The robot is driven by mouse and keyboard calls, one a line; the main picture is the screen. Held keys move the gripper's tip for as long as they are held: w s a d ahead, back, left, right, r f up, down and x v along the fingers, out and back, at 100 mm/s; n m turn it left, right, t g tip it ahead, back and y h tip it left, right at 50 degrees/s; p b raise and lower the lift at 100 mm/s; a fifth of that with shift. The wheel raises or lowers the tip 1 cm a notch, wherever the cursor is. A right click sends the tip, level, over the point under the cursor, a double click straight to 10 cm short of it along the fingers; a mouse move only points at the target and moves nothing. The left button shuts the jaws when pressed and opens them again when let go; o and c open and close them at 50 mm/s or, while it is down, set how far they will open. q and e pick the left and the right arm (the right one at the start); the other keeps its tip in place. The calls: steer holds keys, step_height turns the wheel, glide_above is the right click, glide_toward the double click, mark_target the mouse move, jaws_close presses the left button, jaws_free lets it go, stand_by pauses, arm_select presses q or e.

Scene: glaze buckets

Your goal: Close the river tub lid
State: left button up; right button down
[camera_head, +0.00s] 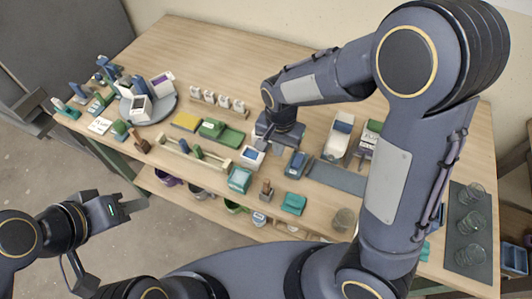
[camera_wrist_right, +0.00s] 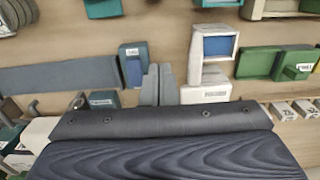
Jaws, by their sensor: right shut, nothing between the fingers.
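A small white tub with a blue inside (camera_head: 252,157) stands on the table near its front middle; it also shows in the right wrist view (camera_wrist_right: 205,94). A white upright part with a small label is on its near side there; the label is too small to read, so I cannot confirm this is the river tub. My right gripper (camera_head: 272,133) is shut and empty, pointing down beside the tub. In the right wrist view its fingertips (camera_wrist_right: 158,84) are just left of the tub's white part; I cannot tell if they touch. My left gripper (camera_head: 122,207) hangs off the table's front left, away from everything.
A blue box (camera_head: 296,163) stands close right of the right gripper, and a grey mat (camera_head: 337,178) lies beyond it. A green tray (camera_head: 222,133) is to the left. A teal box (camera_head: 240,179) and a teal block (camera_head: 294,204) are in front.

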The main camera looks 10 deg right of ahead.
steer(key=shift+f, duration=0.5)
steer(key=shift+w+a, duration=0.1)
steer(key=shift+a, duration=0.05)
steer(key=w+a, duration=0.3)
steer(key=a, duration=0.2)
steer(key=shift+w+a, duration=0.3)
steer(key=shift+w, duration=0.05)
stand_by(0.8)
steer(key=shift+r, duration=0.1)
step_height(320, 180, up, 7)
steer(key=p, duration=0.5)
steer(key=shift+s+d+p, duration=0.3)
steer(key=shift+d, duration=0.15)
stand_by(0.7)
